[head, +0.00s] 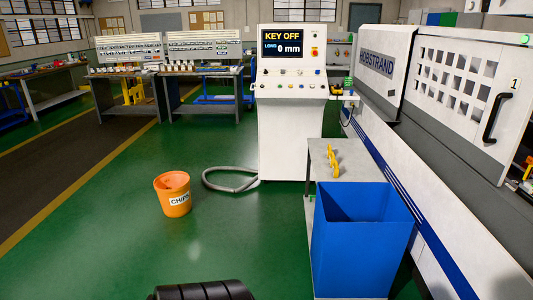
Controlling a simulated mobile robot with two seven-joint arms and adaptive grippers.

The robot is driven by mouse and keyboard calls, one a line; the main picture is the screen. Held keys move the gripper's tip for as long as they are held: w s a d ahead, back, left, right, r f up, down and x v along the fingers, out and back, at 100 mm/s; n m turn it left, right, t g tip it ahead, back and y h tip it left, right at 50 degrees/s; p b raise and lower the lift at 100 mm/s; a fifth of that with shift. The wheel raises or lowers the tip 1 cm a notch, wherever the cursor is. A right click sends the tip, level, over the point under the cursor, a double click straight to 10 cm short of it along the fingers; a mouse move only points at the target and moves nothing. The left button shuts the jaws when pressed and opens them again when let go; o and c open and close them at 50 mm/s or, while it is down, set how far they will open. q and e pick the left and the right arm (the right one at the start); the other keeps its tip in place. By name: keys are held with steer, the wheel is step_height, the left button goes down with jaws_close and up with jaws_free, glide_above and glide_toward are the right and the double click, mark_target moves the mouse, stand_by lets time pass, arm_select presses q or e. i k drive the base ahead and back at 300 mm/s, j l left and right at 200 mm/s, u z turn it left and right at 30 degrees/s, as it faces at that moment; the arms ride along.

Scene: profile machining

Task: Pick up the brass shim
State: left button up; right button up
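I cannot make out a brass shim for certain in the head view. A small yellow piece (333,160) stands on the grey top of a low stand (352,170) in front of the machine; its shape is too small to tell whether it is the shim. Neither of my grippers is in view. A black ribbed rounded part, which may be mine, shows at the bottom edge.
A deep blue bin (362,245) stands in front of the stand. A white control console (292,130) reads "KEY OFF" and "LONG 0 mm". The white machine (450,110) fills the right.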

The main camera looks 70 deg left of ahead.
mark_target(335, 169)
steer(key=k+j+u, duration=0.15)
steer(key=j+u, duration=0.2)
steer(key=j, duration=1.25)
steer(key=i+j+u, duration=0.1)
steer(key=j+u, duration=0.25)
steer(key=j, duration=2.3)
